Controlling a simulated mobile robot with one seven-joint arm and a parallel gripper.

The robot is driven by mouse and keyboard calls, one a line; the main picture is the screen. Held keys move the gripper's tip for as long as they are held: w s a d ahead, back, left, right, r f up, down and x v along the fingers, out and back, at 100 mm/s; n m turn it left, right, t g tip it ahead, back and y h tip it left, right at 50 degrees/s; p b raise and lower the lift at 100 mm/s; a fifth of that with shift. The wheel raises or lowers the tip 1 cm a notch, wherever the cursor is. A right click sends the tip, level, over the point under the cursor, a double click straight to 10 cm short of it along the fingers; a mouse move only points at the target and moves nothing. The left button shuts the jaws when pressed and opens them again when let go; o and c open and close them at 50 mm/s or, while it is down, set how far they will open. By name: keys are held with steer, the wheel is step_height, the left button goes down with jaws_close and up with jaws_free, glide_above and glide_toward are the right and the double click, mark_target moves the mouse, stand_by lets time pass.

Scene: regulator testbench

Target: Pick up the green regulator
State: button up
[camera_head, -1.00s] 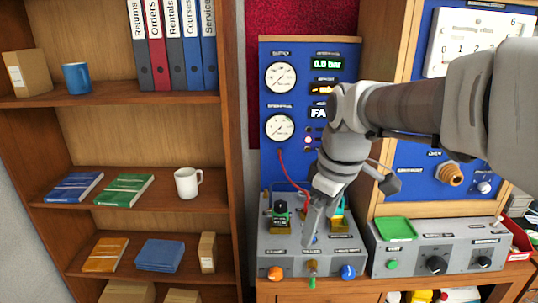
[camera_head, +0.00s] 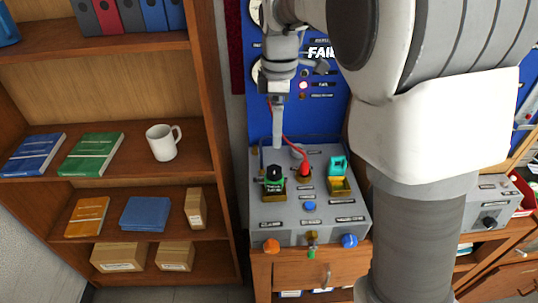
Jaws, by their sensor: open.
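The green regulator (camera_head: 274,182), with a black knob on top and a dark label on its front, stands upright in the left seat of the grey bench console. My gripper (camera_head: 278,138) is open and points down, seen nearly edge-on. In the picture it is just above and behind the regulator's knob, apart from it. The gap between its fingers cannot be made out, and nothing shows in it.
The grey console (camera_head: 325,213) also carries a red fitting (camera_head: 305,169) with a red hose, right of the regulator, and a teal part (camera_head: 338,166) over a yellow holder (camera_head: 340,186). A blue panel (camera_head: 325,125) stands behind. A wooden shelf (camera_head: 100,191) is at left.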

mark_target(273, 169)
steer(key=f, duration=1.2)
steer(key=shift+w+a+f, duration=0.15)
steer(key=shift+w, duration=0.25)
steer(key=shift+s+a+f+p, duration=0.15)
steer(key=shift+f+p, duration=0.15)
steer(key=shift+f, duration=1)
steer(key=shift+s+a+f+p, duration=0.1)
steer(key=shift+f+p, duration=0.15)
steer(key=shift+f, duration=1.05)
jaws_close()
